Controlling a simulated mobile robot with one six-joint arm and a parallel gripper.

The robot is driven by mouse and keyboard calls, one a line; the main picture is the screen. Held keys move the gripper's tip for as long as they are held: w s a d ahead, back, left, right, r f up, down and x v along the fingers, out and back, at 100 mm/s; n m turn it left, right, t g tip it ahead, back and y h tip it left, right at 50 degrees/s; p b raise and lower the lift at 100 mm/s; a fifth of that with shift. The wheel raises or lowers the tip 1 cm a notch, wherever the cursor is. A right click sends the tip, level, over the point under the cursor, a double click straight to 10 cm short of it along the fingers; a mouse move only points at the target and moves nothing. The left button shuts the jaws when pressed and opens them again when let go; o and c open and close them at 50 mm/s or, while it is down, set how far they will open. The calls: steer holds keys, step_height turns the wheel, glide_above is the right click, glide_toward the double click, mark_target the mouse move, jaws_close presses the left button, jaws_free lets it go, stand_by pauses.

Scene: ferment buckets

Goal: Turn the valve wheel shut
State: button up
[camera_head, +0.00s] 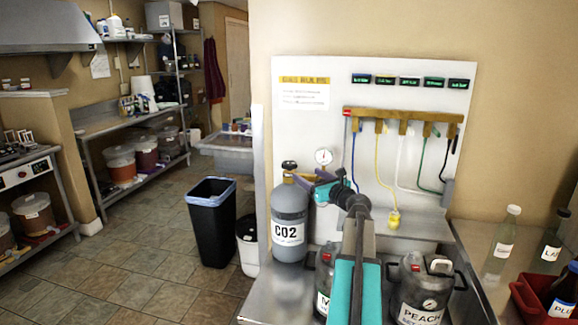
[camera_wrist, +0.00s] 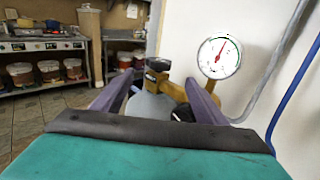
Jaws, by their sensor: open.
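The grey CO2 cylinder (camera_head: 289,220) stands upright on the metal bench at the left of the white panel. Its dark valve wheel (camera_head: 289,165) sits on top, over a brass valve body. In the wrist view the wheel (camera_wrist: 158,64) is seen beyond my fingers, a little above their tips and near the middle between them. My gripper (camera_head: 311,181) is open and empty, just right of the valve. Its purple fingers (camera_wrist: 161,80) frame the brass body in the wrist view. I cannot tell whether a finger touches the valve.
A round gauge (camera_head: 323,157) joins the valve on the right. Metal kegs, one labelled PEACH (camera_head: 420,295), stand beneath my arm. A red crate (camera_head: 535,300) and bottles are at the right. A black bin (camera_head: 211,225) stands on the floor left.

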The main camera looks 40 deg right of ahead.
mark_target(293, 167)
steer(key=shift+p+x, duration=1.1)
steer(key=shift+x, duration=5.85)
steer(key=c, duration=0.9)
steer(key=shift+a+f, duration=0.1)
steer(key=shift+a, duration=0.1)
steer(key=shift+c, duration=0.9)
steer(key=shift+d, duration=0.15)
